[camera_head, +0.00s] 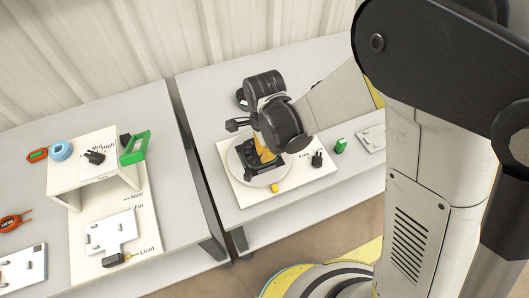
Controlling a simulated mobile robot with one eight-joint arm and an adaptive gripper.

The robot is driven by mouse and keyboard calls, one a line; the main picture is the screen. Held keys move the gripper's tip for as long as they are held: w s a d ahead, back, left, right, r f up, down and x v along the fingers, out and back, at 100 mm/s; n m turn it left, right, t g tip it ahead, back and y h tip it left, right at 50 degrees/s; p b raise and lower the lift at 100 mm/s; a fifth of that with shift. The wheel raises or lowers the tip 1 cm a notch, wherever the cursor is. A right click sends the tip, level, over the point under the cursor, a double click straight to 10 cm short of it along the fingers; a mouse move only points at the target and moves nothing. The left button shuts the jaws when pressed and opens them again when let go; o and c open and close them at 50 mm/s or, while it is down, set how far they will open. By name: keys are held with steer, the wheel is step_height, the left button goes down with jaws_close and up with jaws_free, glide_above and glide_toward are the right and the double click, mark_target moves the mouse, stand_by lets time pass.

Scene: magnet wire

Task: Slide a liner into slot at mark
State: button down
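My gripper (262,158) points down over a black slotted fixture (264,186) on a round white disc (240,175), on the right table. My wrist hides most of the fingers and the top of the fixture. An orange-yellow piece shows at the fingers; I cannot tell whether it is a liner or part of the gripper. I cannot tell whether the fingers are open or shut. No liner, slot or mark can be made out clearly at this size.
A small yellow block (275,188) and a black part (317,158) sit on the white board. A green block (340,146) and a white plate (372,139) lie to the right. The left table holds a raised stand (95,176), a green frame (135,148) and blue tape (61,150). A gap separates the tables.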

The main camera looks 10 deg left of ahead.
steer(key=shift+f+b, duration=0.55)
steer(key=shift+f, duration=0.15)
stand_by(0.4)
steer(key=c, duration=1.5)
jaws_free()
steer(key=shift+c, duration=0.2)
steer(key=shift+r, duration=0.15)
steer(key=shift+r+p, duration=1.8)
steer(key=shift+r, duration=0.65)
step_height(320, 180, up, 12)
